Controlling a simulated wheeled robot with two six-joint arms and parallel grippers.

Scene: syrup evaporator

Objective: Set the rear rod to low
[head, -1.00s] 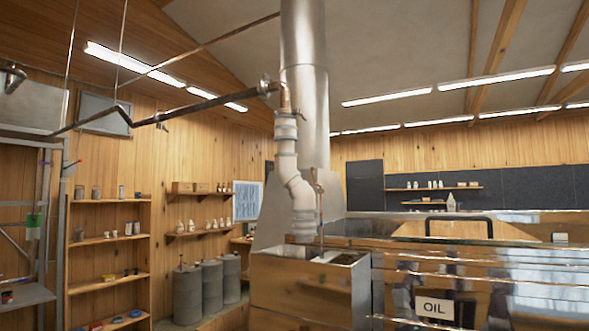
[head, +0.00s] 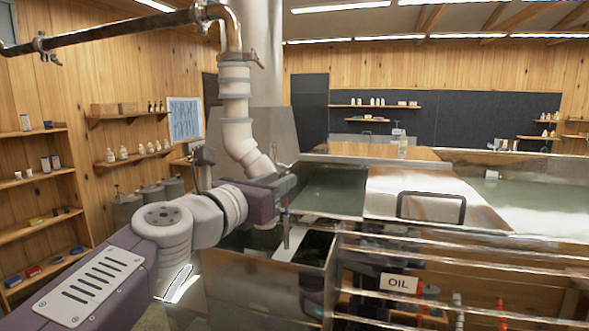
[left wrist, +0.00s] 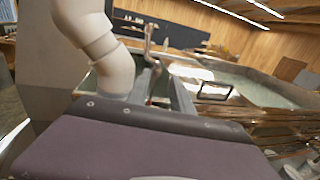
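A thin metal rod (head: 285,232) with a bent top and small red and blue marks hangs upright over the open metal box at the evaporator's near left corner. In the left wrist view the rod (left wrist: 149,50) rises ahead, with red low on it. Which setting it has I cannot read. My left gripper (head: 287,186) is at the rod's upper part, in front of the pale pipe elbow. My right gripper is out of view.
The pale elbow pipe (head: 236,118) stands close behind my left gripper. The steel pan (head: 415,190) with a black handle (head: 431,206) lies to the right. Wooden shelves (head: 38,178) line the left wall.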

